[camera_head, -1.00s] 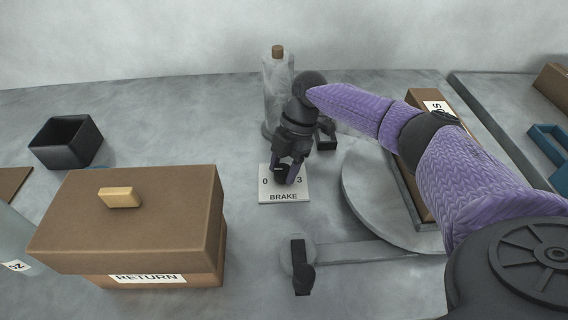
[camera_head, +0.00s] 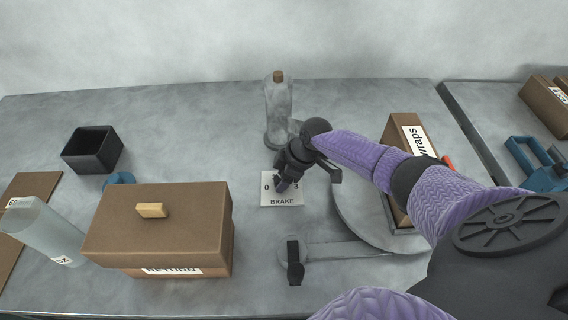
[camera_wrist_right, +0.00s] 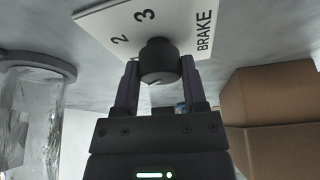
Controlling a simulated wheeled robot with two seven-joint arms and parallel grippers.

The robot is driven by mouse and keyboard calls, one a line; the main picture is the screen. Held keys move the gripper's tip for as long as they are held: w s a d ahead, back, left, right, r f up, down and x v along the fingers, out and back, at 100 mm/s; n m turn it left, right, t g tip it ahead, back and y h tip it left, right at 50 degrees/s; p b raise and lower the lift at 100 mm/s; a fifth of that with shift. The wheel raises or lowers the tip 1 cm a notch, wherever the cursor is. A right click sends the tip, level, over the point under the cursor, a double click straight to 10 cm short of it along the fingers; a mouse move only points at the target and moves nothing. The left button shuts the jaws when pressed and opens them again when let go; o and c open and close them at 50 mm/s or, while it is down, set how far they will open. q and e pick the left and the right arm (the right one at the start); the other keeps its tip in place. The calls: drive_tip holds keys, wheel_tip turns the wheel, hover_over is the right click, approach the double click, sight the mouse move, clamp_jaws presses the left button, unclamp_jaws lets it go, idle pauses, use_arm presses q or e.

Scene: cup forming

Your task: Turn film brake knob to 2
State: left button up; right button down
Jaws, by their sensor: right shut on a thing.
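The white brake plate (camera_head: 284,202), lettered BRAKE with a 0 and a 3 showing, lies on the grey table. It also fills the top of the right wrist view (camera_wrist_right: 185,20), where 2 and 3 can be read. The dark round knob (camera_wrist_right: 158,62) stands on this plate. My right gripper (camera_head: 281,184) reaches down to the plate, its fingers shut on either side of the knob. A pale mark shows on the knob, but I cannot tell which number it points to. My left gripper is not in view.
A clear corked bottle (camera_head: 278,108) stands just behind the plate. A brown RETURN box (camera_head: 170,225) sits at left front, and a wraps box (camera_head: 402,140) on a round grey disc (camera_head: 350,205) at right. A black-handled lever (camera_head: 294,262) is in front.

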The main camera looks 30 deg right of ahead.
drive_tip(key=m+p, duration=0.2)
drive_tip(key=m+t+h+p, duration=0.1)
drive_tip(key=shift+r+m, duration=0.25)
drive_tip(key=shift+m, duration=0.15)
drive_tip(key=m+h+p, duration=0.1)
drive_tip(key=m+p, duration=0.2)
drive_tip(key=shift+a+m+h, duration=0.15)
drive_tip(key=shift+m+h, duration=0.15)
drive_tip(key=m+h+p, duration=0.1)
drive_tip(key=m+p, duration=0.1)
drive_tip(key=m, duration=0.1)
drive_tip(key=shift+f+t, duration=0.15)
drive_tip(key=shift+t, duration=0.15)
drive_tip(key=shift+m+h+p, duration=0.35)
drive_tip(key=shift+m+h, duration=0.25)
drive_tip(key=shift+m, duration=0.6)
drive_tip(key=shift+f, duration=0.1)
drive_tip(key=shift+m, duration=0.3)
drive_tip(key=shift+c, duration=0.7)
unclamp_jaws()
drive_tip(key=shift+s, duration=0.1)
